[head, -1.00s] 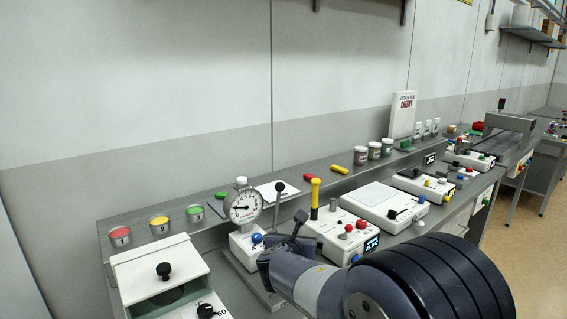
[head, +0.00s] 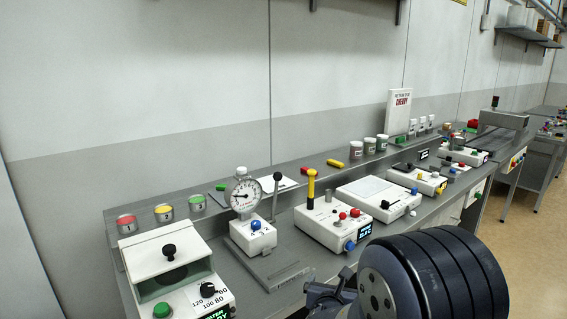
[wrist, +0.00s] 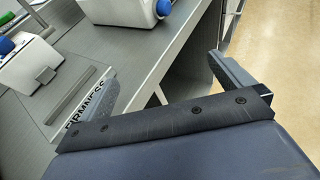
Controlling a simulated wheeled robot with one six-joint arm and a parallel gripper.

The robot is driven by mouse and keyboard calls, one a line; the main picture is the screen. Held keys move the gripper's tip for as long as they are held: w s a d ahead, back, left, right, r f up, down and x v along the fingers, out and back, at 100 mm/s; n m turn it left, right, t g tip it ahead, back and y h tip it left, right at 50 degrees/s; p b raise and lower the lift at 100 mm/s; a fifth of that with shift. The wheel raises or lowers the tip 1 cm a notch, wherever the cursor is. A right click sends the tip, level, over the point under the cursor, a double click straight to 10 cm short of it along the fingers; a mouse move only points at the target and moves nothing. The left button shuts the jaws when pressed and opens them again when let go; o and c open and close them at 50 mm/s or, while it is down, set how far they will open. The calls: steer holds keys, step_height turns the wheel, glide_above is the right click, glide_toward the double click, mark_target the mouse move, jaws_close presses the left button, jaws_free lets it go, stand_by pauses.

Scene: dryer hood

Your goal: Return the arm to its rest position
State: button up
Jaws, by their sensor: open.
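My arm rises at the lower right of the head view, its dark ribbed joint in front of the bench. My gripper (head: 328,288) shows partly beside it, low in front of the bench and cut off by the bottom edge. In the wrist view my gripper (wrist: 165,85) has its two grey fingers wide apart with nothing between them. Beyond the fingers lie the bench's front edge and open space over the floor. The white hood unit (head: 158,252), with a black knob on top, stands at the left and is apart from the gripper.
A dial gauge stand (head: 250,228) sits right of the hood, its base near my gripper. A white box with a yellow-topped lever (head: 325,223) and more instruments line the bench. Numbered jars (head: 163,213) stand on the back ledge. Floor (head: 535,235) at right is clear.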

steer(key=shift+s+d+f, duration=0.4)
steer(key=shift+s+f, duration=0.1)
steer(key=shift+s, duration=0.1)
